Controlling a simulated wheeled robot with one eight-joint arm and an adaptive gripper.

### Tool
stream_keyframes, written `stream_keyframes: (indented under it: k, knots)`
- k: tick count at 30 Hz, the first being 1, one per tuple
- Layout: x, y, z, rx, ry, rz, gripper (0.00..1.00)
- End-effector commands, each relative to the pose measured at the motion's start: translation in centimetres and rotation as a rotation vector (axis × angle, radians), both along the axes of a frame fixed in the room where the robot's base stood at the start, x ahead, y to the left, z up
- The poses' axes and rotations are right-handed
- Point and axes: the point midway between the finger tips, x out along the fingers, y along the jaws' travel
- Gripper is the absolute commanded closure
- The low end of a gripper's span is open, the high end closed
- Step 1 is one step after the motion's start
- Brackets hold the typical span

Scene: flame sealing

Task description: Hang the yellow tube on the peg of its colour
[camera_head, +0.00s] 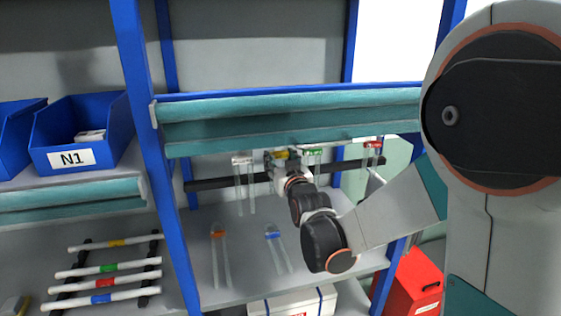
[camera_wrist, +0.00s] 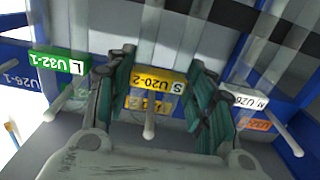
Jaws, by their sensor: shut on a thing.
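The yellow tube is a clear U-shaped tube with a yellow label (camera_wrist: 158,80) reading U20-2, upside down in the wrist view. My gripper (camera_wrist: 155,95) is shut on it, with teal fingers at both sides of the label. In the head view my gripper (camera_head: 277,172) is at the dark rail below the teal shelf edge, and the yellow label (camera_head: 281,154) shows just above it. A pale peg (camera_wrist: 149,122) lines up with the label in the wrist view, with a yellow plate (camera_wrist: 135,103) behind it. I cannot tell whether the tube's weight rests on the peg.
A white-labelled tube (camera_head: 242,160) hangs left of my gripper, and a green-labelled one (camera_head: 312,153) hangs close on its right. A red-labelled tube (camera_head: 373,145) hangs farther right. Orange (camera_head: 218,232) and blue (camera_head: 272,233) tubes lie on the shelf below.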

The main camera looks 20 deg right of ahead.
Motion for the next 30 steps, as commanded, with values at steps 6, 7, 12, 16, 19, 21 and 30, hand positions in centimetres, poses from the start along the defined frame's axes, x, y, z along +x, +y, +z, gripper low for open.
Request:
stream_keyframes:
  k: [6, 7, 12, 16, 19, 21, 30]
  knots:
    - [0.07, 0.00, 0.06, 0.000, -0.002, 0.000, 0.75]
    - [0.07, 0.00, 0.06, 0.000, -0.002, 0.000, 0.75]
    - [0.05, 0.00, 0.05, 0.000, -0.001, 0.000, 0.27]
    - [0.04, 0.00, 0.04, 0.000, -0.001, 0.000, 0.27]
    - [0.03, 0.00, 0.03, 0.000, -0.001, 0.000, 0.27]
    - [0.02, 0.00, 0.02, 0.000, -0.001, 0.000, 0.14]
    - [0.01, 0.00, 0.02, 0.000, -0.001, 0.000, 0.00]
